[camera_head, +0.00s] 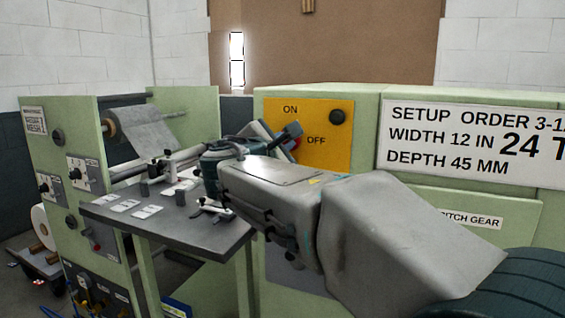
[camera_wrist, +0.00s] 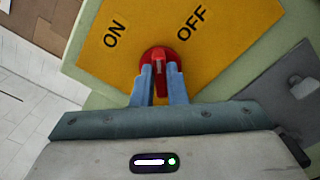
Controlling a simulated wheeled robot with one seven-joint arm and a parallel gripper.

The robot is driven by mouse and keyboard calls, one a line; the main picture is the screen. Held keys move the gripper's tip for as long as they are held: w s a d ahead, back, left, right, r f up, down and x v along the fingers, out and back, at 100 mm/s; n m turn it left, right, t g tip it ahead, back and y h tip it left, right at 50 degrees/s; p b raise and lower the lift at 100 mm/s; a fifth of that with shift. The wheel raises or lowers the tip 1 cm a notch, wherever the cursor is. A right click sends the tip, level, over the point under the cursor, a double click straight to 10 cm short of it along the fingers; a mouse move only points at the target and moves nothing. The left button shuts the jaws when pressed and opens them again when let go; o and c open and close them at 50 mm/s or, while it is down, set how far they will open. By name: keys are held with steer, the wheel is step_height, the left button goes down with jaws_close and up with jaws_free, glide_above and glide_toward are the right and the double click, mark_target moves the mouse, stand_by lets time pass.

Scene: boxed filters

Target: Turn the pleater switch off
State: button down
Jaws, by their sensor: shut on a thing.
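The pleater switch is a red rotary knob (camera_wrist: 158,55) on a yellow plate (camera_wrist: 232,30) marked ON and OFF. In the wrist view, my gripper (camera_wrist: 159,72) has its two blue fingers shut on the knob's raised grip, one on each side. The grip's pale line stands upright in that view, between the two words; I cannot tell which setting it is at. In the head view, the yellow plate (camera_head: 320,112) is on the green machine, and my gripper (camera_head: 292,132) reaches it from the front, hiding most of the red knob.
A black knob (camera_head: 337,116) sits on the same plate, right of the switch. A dark table (camera_head: 185,228) with small parts stands left, below my arm. A green roll machine (camera_head: 70,150) is behind it. A white order sign (camera_head: 470,140) is at right.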

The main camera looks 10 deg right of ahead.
steer(key=m+b, duration=0.2)
steer(key=b, duration=0.1)
steer(key=m+b, duration=0.5)
steer(key=m, duration=0.1)
steer(key=shift+f+b, duration=0.25)
steer(key=shift+b, duration=0.15)
steer(key=shift+r+m, duration=0.1)
steer(key=shift+m, duration=0.2)
steer(key=c, duration=1.4)
jaws_free()
steer(key=shift+c, duration=0.2)
steer(key=p+v, duration=0.1)
steer(key=v, duration=1.3)
